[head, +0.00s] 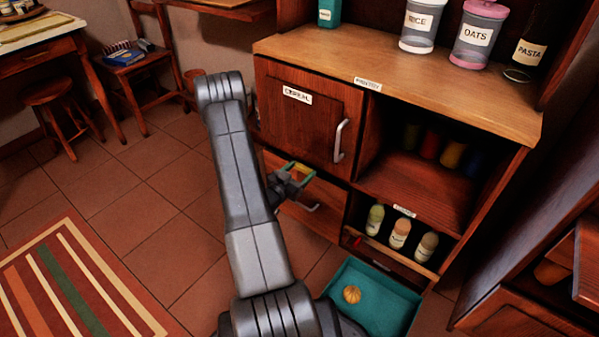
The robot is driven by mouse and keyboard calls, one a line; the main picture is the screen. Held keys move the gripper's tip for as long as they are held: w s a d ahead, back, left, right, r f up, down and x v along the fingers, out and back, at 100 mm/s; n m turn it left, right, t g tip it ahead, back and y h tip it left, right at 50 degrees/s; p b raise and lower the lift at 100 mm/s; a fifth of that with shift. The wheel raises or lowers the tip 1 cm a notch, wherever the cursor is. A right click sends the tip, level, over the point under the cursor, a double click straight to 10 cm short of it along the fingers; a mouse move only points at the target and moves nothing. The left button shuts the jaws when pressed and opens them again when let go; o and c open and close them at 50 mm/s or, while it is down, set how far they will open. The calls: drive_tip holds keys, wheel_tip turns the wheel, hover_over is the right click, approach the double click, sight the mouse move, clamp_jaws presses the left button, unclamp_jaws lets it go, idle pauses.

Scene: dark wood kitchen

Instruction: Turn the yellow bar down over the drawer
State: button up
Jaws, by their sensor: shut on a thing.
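My gripper (301,175) is in front of the lower left of the wooden cabinet, just under the cereal door. It is shut on the yellow bar (302,169), of which only a small yellow piece shows between the fingers. The rest of the bar is hidden by the gripper and arm. The drawer (318,222), a wooden front with a light metal handle, lies just below my gripper. Its left part is hidden behind my arm. I cannot tell the bar's exact tilt.
The cereal door (312,121) with its upright handle is above. An open shelf (425,178) and a rack of several bottles (399,233) are to the right. A teal bin (387,296) holding a small orange-yellow item (351,294) stands low in front.

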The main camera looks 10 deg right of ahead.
drive_tip(key=shift+f+b, duration=0.1)
drive_tip(key=shift+b, duration=0.2)
drive_tip(key=m+b, duration=0.3)
drive_tip(key=b, duration=0.1)
drive_tip(key=shift+s+f+m, duration=0.1)
drive_tip(key=shift+f+m, duration=0.3)
drive_tip(key=m+b, duration=0.2)
drive_tip(key=m, duration=0.1)
drive_tip(key=shift+f+m, duration=0.1)
drive_tip(key=shift+m, duration=0.2)
drive_tip(key=shift+w+a+f+m, duration=0.1)
drive_tip(key=shift+f+m, duration=0.1)
drive_tip(key=shift+m, duration=1.55)
drive_tip(key=shift+w+a+f+m, duration=0.1)
drive_tip(key=shift+f+m, duration=0.05)
drive_tip(key=shift+m, duration=1.65)
drive_tip(key=shift+w+f+m, duration=0.1)
drive_tip(key=shift+f+m, duration=0.1)
drive_tip(key=shift+m, duration=1.55)
drive_tip(key=o, duration=1)
